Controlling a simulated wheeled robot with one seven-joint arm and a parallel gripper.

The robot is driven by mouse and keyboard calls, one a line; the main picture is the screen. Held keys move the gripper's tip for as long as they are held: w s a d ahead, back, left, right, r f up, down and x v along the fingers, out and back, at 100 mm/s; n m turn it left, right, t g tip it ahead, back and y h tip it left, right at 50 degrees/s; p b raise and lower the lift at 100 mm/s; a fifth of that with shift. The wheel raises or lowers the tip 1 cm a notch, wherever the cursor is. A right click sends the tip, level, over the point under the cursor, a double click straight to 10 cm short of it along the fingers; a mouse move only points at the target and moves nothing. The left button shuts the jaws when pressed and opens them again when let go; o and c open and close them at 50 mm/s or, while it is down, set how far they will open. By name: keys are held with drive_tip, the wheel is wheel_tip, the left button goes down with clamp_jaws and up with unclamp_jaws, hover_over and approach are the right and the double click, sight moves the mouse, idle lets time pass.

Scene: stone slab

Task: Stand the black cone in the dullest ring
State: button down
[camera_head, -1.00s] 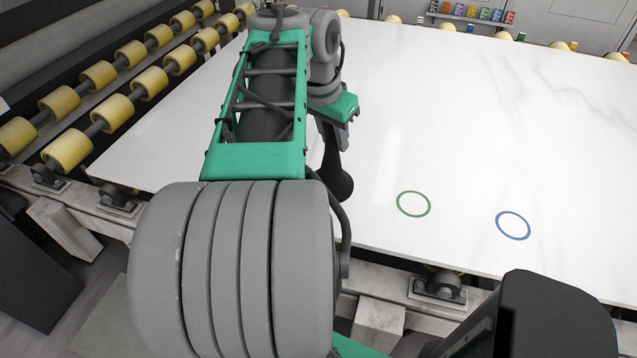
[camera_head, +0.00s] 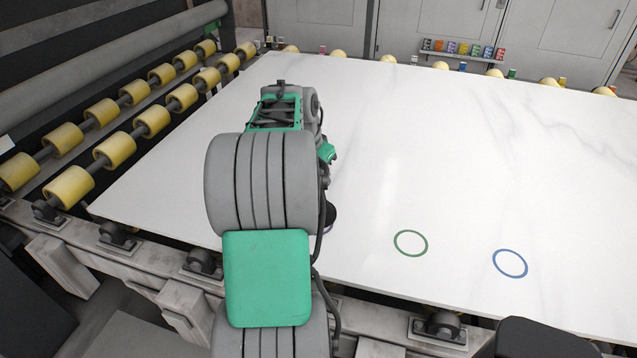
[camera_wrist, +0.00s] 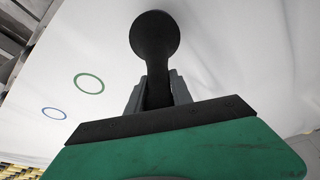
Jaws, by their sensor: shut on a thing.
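My gripper (camera_wrist: 158,92) is shut on the black cone (camera_wrist: 155,38). In the wrist view the cone's narrow part is between the fingers and its wide round end points away from them. In the head view my arm hides the fingers and most of the cone; only a dark part of the cone (camera_head: 331,214) shows, left of the green ring. A thin purplish edge shows beside it, too small to identify. The green ring (camera_head: 396,240) and the brighter blue ring (camera_head: 495,259) lie flat and empty on the slab. The wrist view also shows both, green (camera_wrist: 76,79) and blue (camera_wrist: 43,112).
The white stone slab (camera_head: 450,170) is mostly bare, with wide free room behind and right of the rings. Yellow rollers (camera_head: 115,150) line its left side. A rack of small coloured blocks (camera_head: 463,48) stands beyond the far edge.

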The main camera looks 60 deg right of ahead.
sight(319, 185)
drive_tip(key=shift+w+d+f, duration=0.15)
drive_tip(key=shift+d+f, duration=0.05)
drive_tip(key=shift+f, duration=1.75)
drive_tip(key=c, duration=1.6)
unclamp_jaws()
drive_tip(key=shift+f, duration=0.15)
drive_tip(key=o, duration=0.5)
